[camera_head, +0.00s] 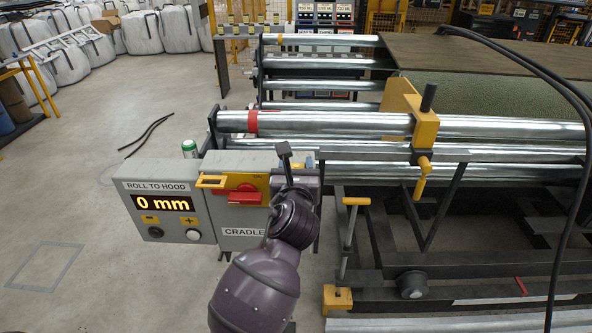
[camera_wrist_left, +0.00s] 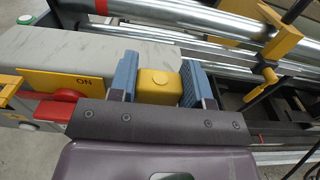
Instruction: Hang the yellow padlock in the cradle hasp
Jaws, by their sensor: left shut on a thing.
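My left gripper (camera_wrist_left: 158,88) is shut on the yellow padlock (camera_wrist_left: 157,86), whose block-shaped body sits between the blue finger pads in the left wrist view. Its shackle cannot be made out. In the head view my purple left arm hides most of the gripper. The grey CRADLE box (camera_head: 243,232) carries a red switch handle (camera_head: 243,197) on a yellow plate marked ON, also seen in the left wrist view (camera_wrist_left: 72,82). A yellow bracket (camera_head: 211,181) projects left of the handle; I cannot tell whether it is the hasp. The padlock is apart from the handle, to its right in the wrist view.
A ROLL TO HOOD display (camera_head: 163,203) reads 0 mm. Steel rollers (camera_head: 330,124) and a yellow clamp (camera_head: 425,130) stand behind and right of the box. Floor at left is mostly clear.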

